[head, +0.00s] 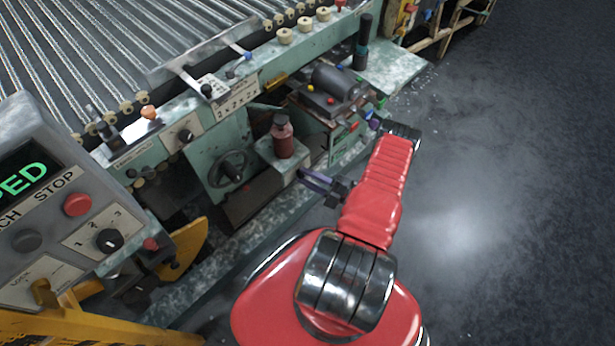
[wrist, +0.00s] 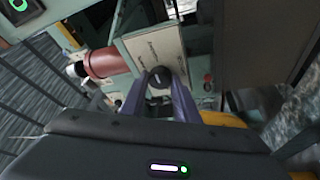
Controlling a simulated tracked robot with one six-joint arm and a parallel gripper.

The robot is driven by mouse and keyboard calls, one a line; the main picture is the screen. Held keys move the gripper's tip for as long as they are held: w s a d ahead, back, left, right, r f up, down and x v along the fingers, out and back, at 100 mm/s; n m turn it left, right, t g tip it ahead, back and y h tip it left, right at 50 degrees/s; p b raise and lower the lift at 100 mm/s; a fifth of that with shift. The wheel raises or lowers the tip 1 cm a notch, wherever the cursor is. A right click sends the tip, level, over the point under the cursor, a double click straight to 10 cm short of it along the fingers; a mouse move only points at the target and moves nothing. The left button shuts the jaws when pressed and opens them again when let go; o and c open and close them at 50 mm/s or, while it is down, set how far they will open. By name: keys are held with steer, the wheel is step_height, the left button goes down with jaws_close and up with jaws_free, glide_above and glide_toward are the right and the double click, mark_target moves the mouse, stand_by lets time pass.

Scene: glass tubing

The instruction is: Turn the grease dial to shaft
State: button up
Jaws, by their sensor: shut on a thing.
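The grease dial, a round dark knob (wrist: 160,78), sits at the lower part of a pale lettered plate (wrist: 155,48) in the wrist view. The lettering is too small to read, so I cannot tell which mark the dial points at. My gripper (wrist: 160,92) has its two purple fingers on either side of the knob and is shut on it. In the head view my gripper (head: 312,180) reaches left to the pale green block under a red-brown bottle (head: 283,140). The dial itself is not clear there.
The red-brown bottle (wrist: 103,63) is close to the fingers in the wrist view. A handwheel (head: 231,168) is left of the block. A motor unit (head: 335,85) stands behind. A control box (head: 60,210) is at the left. Open floor (head: 500,170) lies to the right.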

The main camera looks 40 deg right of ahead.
steer(key=shift+d+f+m, duration=0.15)
steer(key=shift+m, duration=0.15)
steer(key=shift+c, duration=0.2)
steer(key=o, duration=1.1)
steer(key=shift+c, duration=0.2)
steer(key=shift+s, duration=0.1)
steer(key=v, duration=1.3)
steer(key=shift+s+f, duration=0.2)
steer(key=shift+s, duration=0.1)
